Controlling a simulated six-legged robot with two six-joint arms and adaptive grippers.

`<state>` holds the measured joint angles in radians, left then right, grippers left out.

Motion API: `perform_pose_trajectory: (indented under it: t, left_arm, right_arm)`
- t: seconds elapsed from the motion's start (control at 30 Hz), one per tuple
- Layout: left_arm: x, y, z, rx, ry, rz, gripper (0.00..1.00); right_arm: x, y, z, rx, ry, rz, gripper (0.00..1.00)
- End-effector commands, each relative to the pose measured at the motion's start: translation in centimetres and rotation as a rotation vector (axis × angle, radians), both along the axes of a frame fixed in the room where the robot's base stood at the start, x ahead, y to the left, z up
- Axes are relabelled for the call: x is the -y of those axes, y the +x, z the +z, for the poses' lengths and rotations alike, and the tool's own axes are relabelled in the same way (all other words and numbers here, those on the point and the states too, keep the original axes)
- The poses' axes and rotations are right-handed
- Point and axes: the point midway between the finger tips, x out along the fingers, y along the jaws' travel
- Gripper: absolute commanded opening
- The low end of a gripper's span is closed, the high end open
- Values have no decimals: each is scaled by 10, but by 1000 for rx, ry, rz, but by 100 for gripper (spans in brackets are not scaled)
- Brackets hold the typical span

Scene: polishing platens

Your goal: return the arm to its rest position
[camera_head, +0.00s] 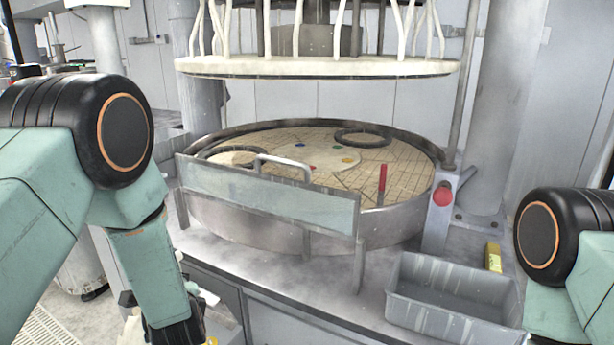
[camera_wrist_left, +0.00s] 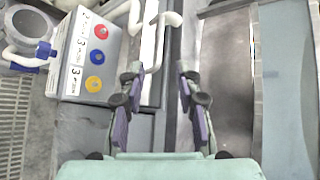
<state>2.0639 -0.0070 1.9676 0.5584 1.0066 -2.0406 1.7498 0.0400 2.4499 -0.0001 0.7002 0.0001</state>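My left arm comes in from the left in the head view and bends down at the front left of the platen machine. My left gripper is largely cut off at the bottom edge of that view. In the left wrist view my left gripper (camera_wrist_left: 159,76) is open, its two dark fingers apart with nothing held between them. A white pipe and a grey cabinet edge lie beyond the fingers. Part of my right arm shows at the right edge of the head view. Its gripper is out of view.
The round platen (camera_head: 310,170) has a metal rim and a clear guard (camera_head: 265,195) in front. A grey bin (camera_head: 450,300), a yellow object (camera_head: 493,257) and a red button (camera_head: 443,195) are at the right. A box with coloured buttons (camera_wrist_left: 90,55) is beside my left gripper.

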Motion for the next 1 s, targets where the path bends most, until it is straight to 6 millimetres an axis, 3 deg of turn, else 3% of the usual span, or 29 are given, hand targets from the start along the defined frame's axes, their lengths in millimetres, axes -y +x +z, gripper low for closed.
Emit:
perform_pose_trajectory:
  t: [0.27, 0.47, 0.67, 0.83, 1.0]
  left_arm:
    - [18, -22, -26, 112, -454, 195, 34]
    - [35, -65, -76, 101, -775, 392, 34]
    - [54, -134, -144, 29, -1045, 667, 34]
    - [72, -216, -211, -73, -1199, 973, 34]
    - [86, -304, -266, -199, -1227, 1233, 34]
  right_arm:
    - [0, 0, -1, 0, 0, 0, 40]
    - [0, 0, -15, 0, 0, 0, 40]
    - [0, 0, -41, 0, 0, 0, 40]
    - [0, 0, -75, 0, 0, 0, 40]
    - [0, 0, -112, 0, 0, 0, 40]
